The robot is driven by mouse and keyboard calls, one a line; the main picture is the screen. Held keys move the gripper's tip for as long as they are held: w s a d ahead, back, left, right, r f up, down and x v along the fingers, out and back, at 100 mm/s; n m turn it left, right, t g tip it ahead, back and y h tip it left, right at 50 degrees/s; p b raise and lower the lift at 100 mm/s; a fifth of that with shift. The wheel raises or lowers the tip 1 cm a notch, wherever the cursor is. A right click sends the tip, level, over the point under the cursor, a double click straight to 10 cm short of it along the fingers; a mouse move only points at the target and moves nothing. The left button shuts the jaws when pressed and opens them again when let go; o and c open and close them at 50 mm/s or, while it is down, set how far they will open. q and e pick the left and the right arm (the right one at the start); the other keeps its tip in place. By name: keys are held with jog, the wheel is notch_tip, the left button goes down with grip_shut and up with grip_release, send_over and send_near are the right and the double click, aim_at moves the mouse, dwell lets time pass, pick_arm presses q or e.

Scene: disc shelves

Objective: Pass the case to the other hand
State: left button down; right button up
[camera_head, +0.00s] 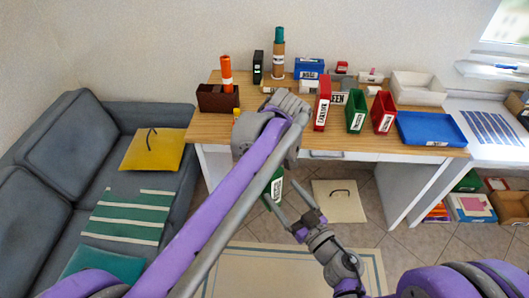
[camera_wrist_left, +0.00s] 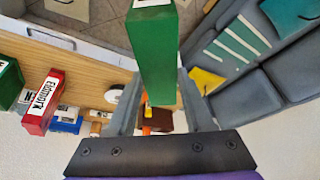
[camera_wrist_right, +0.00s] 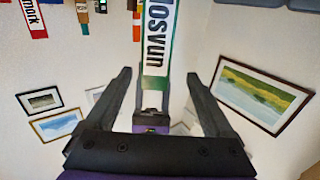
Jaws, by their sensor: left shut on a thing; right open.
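The case is a narrow green block (camera_head: 273,187) with a white label on one side, hanging below my left arm in the head view. My left gripper (camera_wrist_left: 157,92) is shut on its end; in the head view my left arm hides most of this gripper. My right gripper (camera_head: 293,196) is open, just right of and below the case. In the right wrist view the case lies ahead, in line with the gap between the open fingers. I cannot tell whether they touch it.
A wooden desk (camera_head: 258,100) stands behind, with red and green cases, a blue tray (camera_head: 430,129), a white bin (camera_head: 418,87) and a brown box (camera_head: 217,98). A grey sofa (camera_head: 75,140) is at left.

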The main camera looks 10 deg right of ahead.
jog(key=shift+d+r+t+h, duration=0.25)
jog(key=shift+d+t+h, duration=0.05)
jog(key=shift+d, duration=0.1)
jog(key=d+f+m+g+h, duration=0.2)
jog(key=d+m+g+h, duration=0.35)
jog(key=d+h, duration=0.45)
jog(key=s+a+f+g+y, duration=0.2)
jog(key=s+g, duration=0.1)
jog(key=s, duration=0.3)
jog(key=s+a+f+n+g+y, duration=0.1)
jog(key=s+a+f+g, duration=0.1)
jog(key=s, duration=0.5)
jog(key=shift+a+f+g+y, duration=0.2)
jog(key=shift+a+g+y, duration=0.2)
jog(key=shift+a+g, duration=0.3)
